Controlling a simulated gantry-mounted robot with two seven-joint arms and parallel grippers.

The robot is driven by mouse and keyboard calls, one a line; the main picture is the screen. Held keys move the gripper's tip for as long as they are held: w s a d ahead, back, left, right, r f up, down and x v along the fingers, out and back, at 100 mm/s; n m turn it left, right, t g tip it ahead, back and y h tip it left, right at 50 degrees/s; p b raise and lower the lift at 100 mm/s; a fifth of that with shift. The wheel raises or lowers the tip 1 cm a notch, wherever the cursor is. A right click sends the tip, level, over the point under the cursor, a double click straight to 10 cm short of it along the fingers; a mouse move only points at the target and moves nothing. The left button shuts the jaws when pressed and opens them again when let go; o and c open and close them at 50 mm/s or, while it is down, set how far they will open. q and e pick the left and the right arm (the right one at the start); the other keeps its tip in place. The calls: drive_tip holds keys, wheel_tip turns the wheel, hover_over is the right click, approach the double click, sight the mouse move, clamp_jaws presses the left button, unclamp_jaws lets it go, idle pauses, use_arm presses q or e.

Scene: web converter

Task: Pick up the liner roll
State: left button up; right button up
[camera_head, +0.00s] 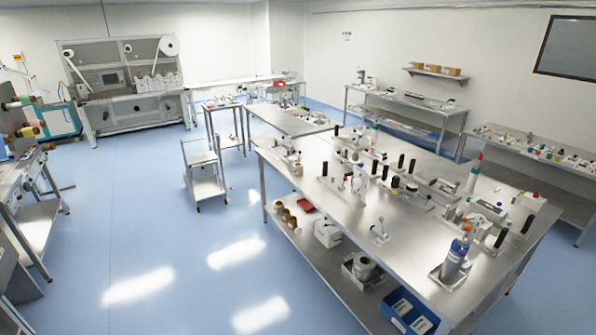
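I cannot tell for sure which roll is the liner roll. A white and grey roll (364,263) sits in a tray on the lower shelf of the large steel table. Several small brown rolls (287,216) stand on the same shelf, further back. A large white roll (169,46) is mounted high on the machine at the back left. Several coloured rolls (27,131) show at the left edge. Neither of my grippers is in view.
The large steel table (312,187) fills the right side, its top crowded with small devices and bottles. A blue bin (408,312) stands on its lower shelf. A white cart (206,188) stands left of it. The blue floor (140,225) at the centre left is clear.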

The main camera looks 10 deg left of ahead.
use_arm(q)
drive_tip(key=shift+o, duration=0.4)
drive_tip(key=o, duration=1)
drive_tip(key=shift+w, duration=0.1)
